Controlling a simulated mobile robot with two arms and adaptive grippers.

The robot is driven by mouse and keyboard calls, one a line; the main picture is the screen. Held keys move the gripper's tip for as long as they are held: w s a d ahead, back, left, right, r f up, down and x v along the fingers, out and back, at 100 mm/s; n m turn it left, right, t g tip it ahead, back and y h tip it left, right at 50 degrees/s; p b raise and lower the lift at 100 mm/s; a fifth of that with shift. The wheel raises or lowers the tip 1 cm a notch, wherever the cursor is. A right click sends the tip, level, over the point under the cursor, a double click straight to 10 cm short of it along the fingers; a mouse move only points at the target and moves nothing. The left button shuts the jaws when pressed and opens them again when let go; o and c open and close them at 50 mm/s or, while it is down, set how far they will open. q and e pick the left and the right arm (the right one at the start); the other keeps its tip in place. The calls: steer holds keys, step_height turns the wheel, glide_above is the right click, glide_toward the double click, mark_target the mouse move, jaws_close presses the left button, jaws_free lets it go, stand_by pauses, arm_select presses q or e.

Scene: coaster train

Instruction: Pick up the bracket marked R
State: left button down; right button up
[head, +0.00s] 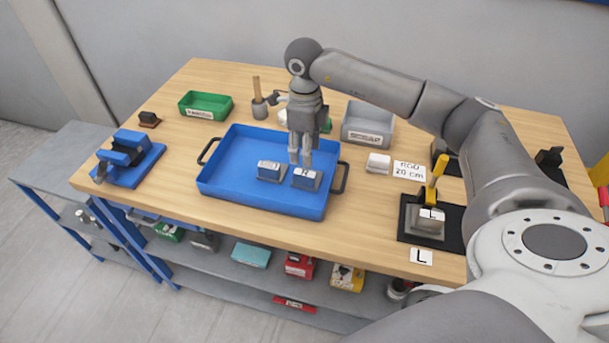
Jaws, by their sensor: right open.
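Two small grey metal brackets lie side by side in the blue tray: the left bracket (270,171) and the right bracket (307,179). Each has small dark lettering on it, too small to read for sure, so I cannot tell which is marked R. My right gripper (300,160) points straight down over the tray, fingers open, just above and behind the right bracket. I cannot tell whether its fingertips touch that bracket. Another bracket (431,218), with an L on it, sits in a black fixture with a yellow handle (437,175). My left gripper is out of view.
The blue tray (222,188) has raised walls and black side handles. Behind it stand a green bin (205,105), a grey scrap bin (368,124) and a pot with a wooden handle (259,107). A blue vise (128,155) is at left.

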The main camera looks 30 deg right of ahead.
mark_target(305, 172)
step_height(305, 172, down, 4)
steer(key=shift+p, duration=0.45)
steer(key=shift+s+a+f, duration=0.1)
steer(key=shift+s+f, duration=0.05)
steer(key=shift+f, duration=0.15)
steer(key=f, duration=0.1)
steer(key=f+p, duration=0.2)
steer(key=f, duration=0.1)
steer(key=shift+s+a, duration=0.1)
steer(key=shift+s, duration=0.15)
steer(key=shift+f, duration=0.3)
jaws_close()
steer(key=shift+r, duration=0.1)
